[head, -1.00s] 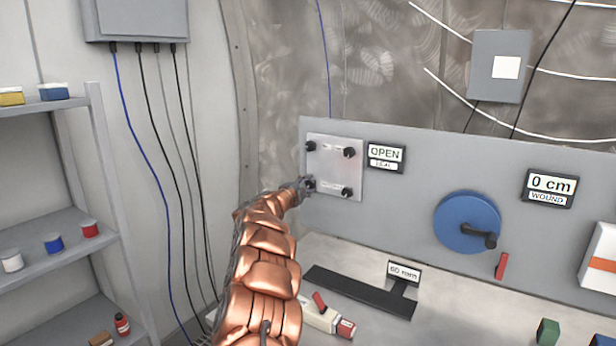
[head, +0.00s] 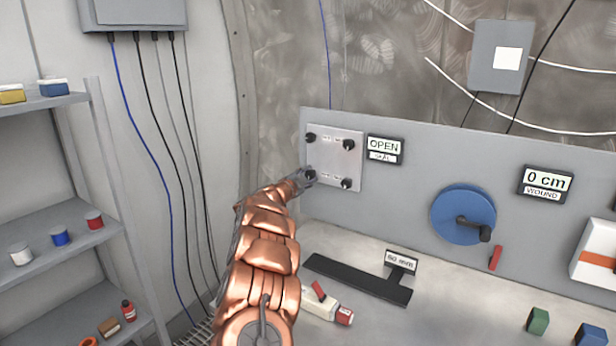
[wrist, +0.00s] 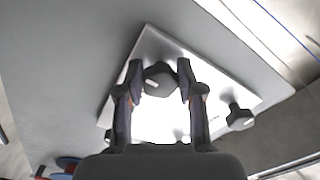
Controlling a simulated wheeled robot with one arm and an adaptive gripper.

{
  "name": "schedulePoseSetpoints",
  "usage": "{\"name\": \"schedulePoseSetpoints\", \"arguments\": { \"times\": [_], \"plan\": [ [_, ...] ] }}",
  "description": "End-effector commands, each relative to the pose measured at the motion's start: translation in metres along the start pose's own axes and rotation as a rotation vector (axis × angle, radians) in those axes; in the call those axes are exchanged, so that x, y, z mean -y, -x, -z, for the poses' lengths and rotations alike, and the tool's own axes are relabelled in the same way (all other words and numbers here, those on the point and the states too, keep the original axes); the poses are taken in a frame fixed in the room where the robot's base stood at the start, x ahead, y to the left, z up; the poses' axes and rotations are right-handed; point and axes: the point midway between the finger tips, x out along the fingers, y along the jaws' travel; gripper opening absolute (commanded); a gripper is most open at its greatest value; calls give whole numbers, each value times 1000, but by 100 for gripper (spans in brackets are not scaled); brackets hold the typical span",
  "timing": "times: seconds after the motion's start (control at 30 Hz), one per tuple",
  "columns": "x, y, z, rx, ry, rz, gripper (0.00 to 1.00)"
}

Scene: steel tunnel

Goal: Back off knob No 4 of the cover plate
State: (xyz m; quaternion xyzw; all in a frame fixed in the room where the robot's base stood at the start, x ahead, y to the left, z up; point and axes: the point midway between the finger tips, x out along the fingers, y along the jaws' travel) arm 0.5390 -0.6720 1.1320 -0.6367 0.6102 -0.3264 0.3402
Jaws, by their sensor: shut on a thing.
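The pale cover plate (head: 330,160) is fixed to the grey panel, with black knobs at its upper left (head: 311,138), upper right (head: 348,145) and lower right (head: 346,183). My gripper (head: 305,176) is at the lower-left knob (head: 310,175), which it partly hides. In the wrist view, my gripper's fingers (wrist: 160,82) are on either side of this dark knob (wrist: 158,76), shut on it. Another knob (wrist: 240,117) shows apart at the right there. The small labels on the plate are too small to read, so I cannot tell the knob's number.
A sign (head: 384,149) beside the plate reads OPEN. A blue wheel with a crank (head: 462,215) and a "0 cm" display (head: 546,183) are further right. A black bar (head: 357,279) and a white-and-red tool (head: 325,305) lie on the bench below. A shelf (head: 50,215) stands left.

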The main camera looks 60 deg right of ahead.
Motion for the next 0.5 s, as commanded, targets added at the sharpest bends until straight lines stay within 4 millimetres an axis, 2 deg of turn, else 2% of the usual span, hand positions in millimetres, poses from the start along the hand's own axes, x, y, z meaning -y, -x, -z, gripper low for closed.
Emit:
{"name": "schedulePoseSetpoints", "arguments": {
  "times": [0.1, 0.13, 0.37, 0.5],
  "plan": [
    [-1, 0, 0, 0, 0, -1, 2],
    [-1, 0, 0, 1, -1, -1, 38],
    [0, 0, 0, 0, -1, -1, 62],
    [0, 0, 0, 0, -1, 0, 63]
  ]
}}
